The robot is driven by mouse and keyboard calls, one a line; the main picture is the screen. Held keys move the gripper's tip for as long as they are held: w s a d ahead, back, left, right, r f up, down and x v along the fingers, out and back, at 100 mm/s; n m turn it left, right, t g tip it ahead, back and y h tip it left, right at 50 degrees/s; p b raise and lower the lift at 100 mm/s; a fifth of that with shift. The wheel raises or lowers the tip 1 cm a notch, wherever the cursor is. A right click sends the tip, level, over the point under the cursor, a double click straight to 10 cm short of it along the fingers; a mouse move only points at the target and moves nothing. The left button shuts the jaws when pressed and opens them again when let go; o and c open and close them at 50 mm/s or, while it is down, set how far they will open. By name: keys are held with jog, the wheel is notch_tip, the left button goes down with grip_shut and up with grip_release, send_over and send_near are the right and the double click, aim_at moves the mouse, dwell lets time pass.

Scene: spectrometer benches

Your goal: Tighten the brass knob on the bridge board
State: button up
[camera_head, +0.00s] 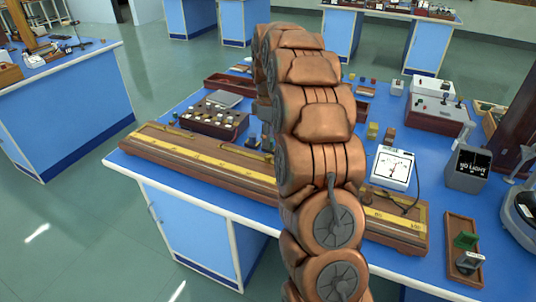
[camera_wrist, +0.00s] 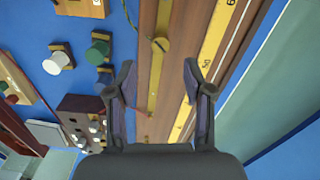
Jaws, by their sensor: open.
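The bridge board (camera_head: 215,158) is a long wooden board with a yellow scale, lying along the front edge of the blue bench. My copper-coloured arm crosses its middle and hides part of it. In the wrist view the board (camera_wrist: 186,72) runs from top to bottom, with a brass strip along it. A small round brass knob (camera_wrist: 160,45) sits on this strip, a little above the gap between my fingertips. My gripper (camera_wrist: 160,78) is open, with nothing between its fingers. My arm hides the knob and the gripper's fingers in the head view.
A dark box with several light knobs (camera_head: 215,117) stands behind the board's left part. A white dial meter (camera_head: 392,168) and a grey "NO LIGHT" display (camera_head: 468,168) stand to the right. A wooden tray (camera_head: 463,247) lies at the front right. Several small terminals (camera_wrist: 97,50) stand beside the board.

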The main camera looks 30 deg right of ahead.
aim_at(268, 155)
jog(key=shift+f+p, duration=0.7)
jog(key=shift+f, duration=2.9)
grip_shut()
